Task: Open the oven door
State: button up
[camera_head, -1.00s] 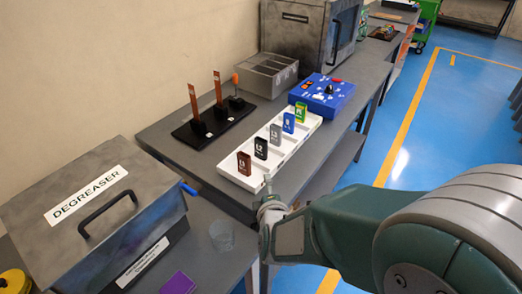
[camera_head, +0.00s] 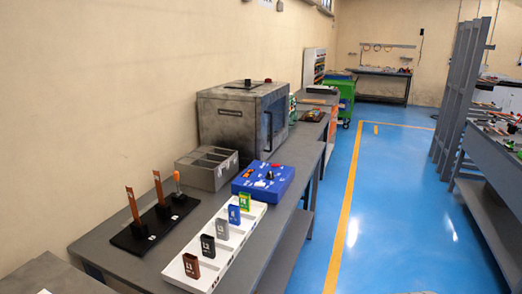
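The oven (camera_head: 230,122) is a worn grey metal box with a dark label on its upper front and small knobs on top. It stands on the grey workbench against the wall. Its door (camera_head: 275,122) is on the side facing the aisle, seen at a steep angle, with a handle (camera_head: 268,132) along its near edge. The door looks shut, though the angle hides most of it. My gripper and arm are out of view.
A grey divided bin (camera_head: 207,168), a blue control box (camera_head: 263,181), a white tray of coloured blocks (camera_head: 215,262) and a black stand (camera_head: 130,240) with copper strips occupy the bench. The blue aisle floor (camera_head: 395,220) to the right is clear.

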aim_at(265, 148)
jog(key=i+l, duration=0.3)
jog(key=i, duration=0.2)
jog(key=i+l, duration=0.25)
jog(key=i, duration=0.2)
jog(key=i+l, duration=0.3)
jog(key=i, duration=0.2)
jog(key=i+l, duration=0.25)
jog(key=i, duration=0.2)
jog(key=i+l, duration=0.3)
jog(key=i, duration=0.2)
